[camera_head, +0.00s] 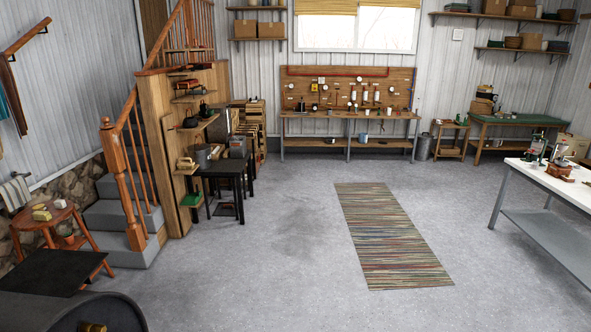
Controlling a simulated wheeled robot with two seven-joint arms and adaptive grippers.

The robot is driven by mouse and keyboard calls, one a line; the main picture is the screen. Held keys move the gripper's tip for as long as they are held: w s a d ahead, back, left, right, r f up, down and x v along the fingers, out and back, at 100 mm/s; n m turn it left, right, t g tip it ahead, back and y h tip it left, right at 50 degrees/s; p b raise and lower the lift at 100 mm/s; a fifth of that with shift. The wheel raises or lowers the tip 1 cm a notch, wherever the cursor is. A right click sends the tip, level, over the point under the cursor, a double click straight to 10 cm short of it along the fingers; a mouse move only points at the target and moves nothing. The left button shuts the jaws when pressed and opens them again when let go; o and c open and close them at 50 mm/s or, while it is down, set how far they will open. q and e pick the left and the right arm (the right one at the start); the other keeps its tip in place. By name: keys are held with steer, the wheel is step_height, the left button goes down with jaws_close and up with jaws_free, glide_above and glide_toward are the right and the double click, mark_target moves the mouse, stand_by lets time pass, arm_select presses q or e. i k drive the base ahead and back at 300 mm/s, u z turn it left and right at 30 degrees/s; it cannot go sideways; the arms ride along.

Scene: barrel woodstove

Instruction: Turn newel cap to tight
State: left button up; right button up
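The newel cap (106,121) is a small rounded orange-brown wooden knob on top of the newel post (127,185) at the foot of the stairs, on the left of the head view. The post stands upright at the bottom step. The cap appears seated on the post, but it is too small to tell how it is turned or whether a gap shows beneath it. Neither of my grippers is in view.
A stool (53,222) with small items stands left of the stairs. A dark barrel stove (75,312) fills the lower left corner. A black table (222,166) stands right of the stairs. The floor around the striped rug (390,230) is clear. A white-topped table (556,182) is at right.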

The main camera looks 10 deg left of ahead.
mark_target(105, 121)
steer(key=i, duration=2)
steer(key=u, duration=0.15)
